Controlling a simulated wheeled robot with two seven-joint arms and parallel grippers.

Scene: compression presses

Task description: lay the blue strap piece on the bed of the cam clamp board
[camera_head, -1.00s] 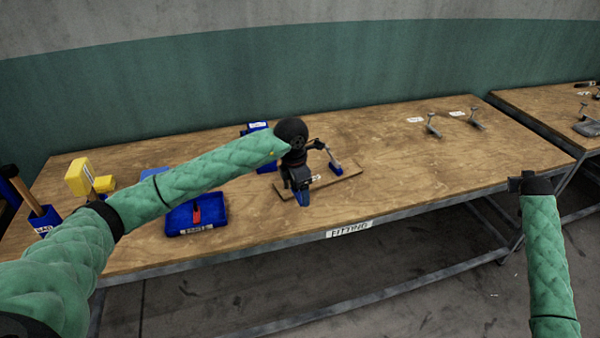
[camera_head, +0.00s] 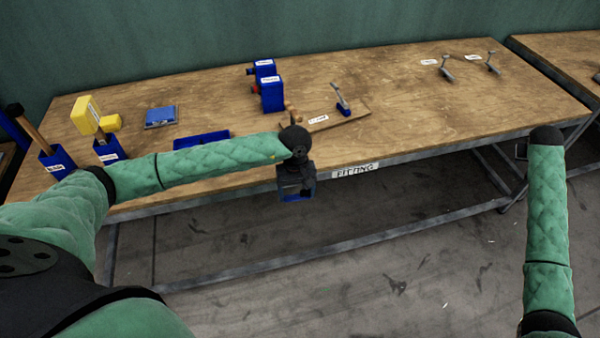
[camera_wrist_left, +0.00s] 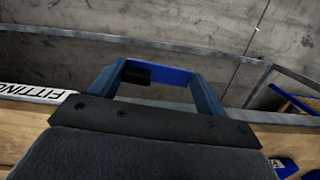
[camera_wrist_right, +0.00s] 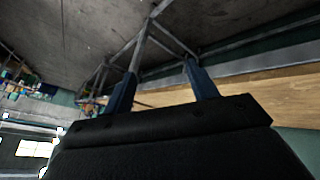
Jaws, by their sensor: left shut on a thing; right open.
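My left gripper (camera_head: 297,192) is shut on the blue strap piece (camera_head: 298,197) and hangs in front of the table's front edge. In the left wrist view the strap piece (camera_wrist_left: 172,76) spans between the two fingers, with a small black part beside it. The cam clamp board (camera_head: 352,115) is a wooden plate on the table, beyond and right of the left gripper. It bears a blue block with a metal lever; its left part is partly hidden by my wrist. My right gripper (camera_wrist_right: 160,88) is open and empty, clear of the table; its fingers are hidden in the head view.
Blue boxes (camera_head: 271,94) stand behind the board's left side. A blue tray (camera_head: 202,139), a blue pad (camera_head: 161,116), a yellow-headed tool (camera_head: 87,115) and a hammer holder (camera_head: 57,163) are on the left. Two metal levers (camera_head: 446,68) stand at right. The table's right middle is clear.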

